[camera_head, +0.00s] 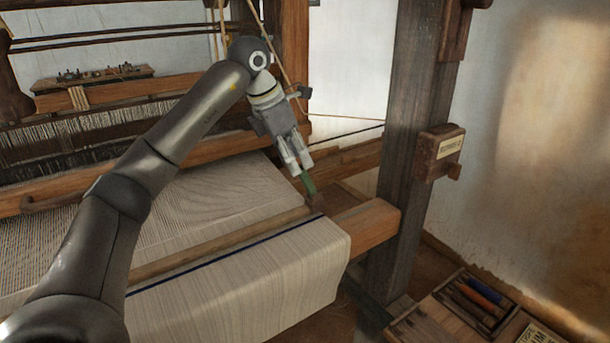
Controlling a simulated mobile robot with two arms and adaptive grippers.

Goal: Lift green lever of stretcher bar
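The green lever (308,184) is a small green piece standing up at the right end of the stretcher bar. The stretcher bar (222,245) is a long wooden strip lying across the pale cloth. My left gripper (298,168) points down just above the lever, with its fingertips at or very near the lever's top. Its two fingers are close together. I cannot tell whether they are closed on the lever or only beside it. My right gripper is not in view.
Woven cloth (255,285) with a dark blue stripe wraps over the front beam (372,222). A thick wooden post (408,130) with a small labelled box (440,152) stands right of the gripper. A tool tray (472,300) is at lower right.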

